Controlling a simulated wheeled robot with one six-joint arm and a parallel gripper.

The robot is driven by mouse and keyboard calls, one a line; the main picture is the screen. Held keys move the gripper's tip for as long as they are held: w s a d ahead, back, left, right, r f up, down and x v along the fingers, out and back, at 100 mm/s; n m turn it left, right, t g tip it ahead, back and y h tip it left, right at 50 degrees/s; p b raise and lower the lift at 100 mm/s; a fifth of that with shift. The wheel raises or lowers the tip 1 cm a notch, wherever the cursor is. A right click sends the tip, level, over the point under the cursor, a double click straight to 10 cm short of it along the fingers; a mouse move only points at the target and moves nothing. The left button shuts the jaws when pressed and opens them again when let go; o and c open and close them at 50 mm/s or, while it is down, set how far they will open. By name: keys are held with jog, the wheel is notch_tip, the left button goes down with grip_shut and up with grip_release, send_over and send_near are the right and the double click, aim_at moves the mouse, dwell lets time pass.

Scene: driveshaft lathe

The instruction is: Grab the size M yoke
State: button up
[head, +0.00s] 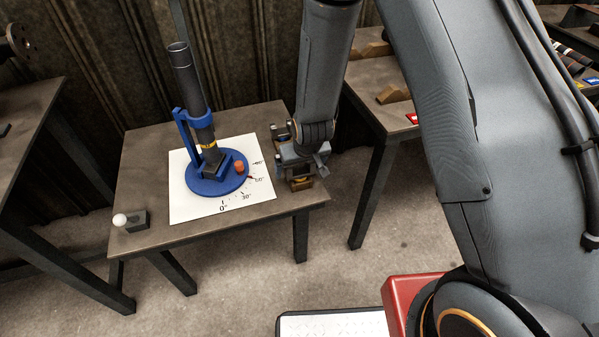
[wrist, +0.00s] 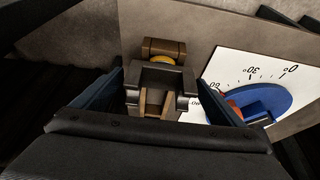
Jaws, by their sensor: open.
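A grey metal yoke (wrist: 160,77) with a yellow band sits on a brown wooden block stand (wrist: 164,46) at the table's right end. No size mark is readable on it. My gripper (wrist: 160,92) is open, with its dark blue fingers on either side of the yoke in the wrist view. Whether the fingers touch the yoke cannot be told. In the head view my gripper (head: 301,163) is at the right edge of the table, just above the wooden stand (head: 302,184), and mostly hides the yoke.
A blue round fixture (head: 200,185) holding a tilted dark shaft (head: 187,80) stands on a white angle sheet (head: 190,209) left of my gripper. A small block with a white ball (head: 120,220) is at the table's left corner. Another table (head: 385,122) stands close on the right.

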jog(key=c, duration=1.7)
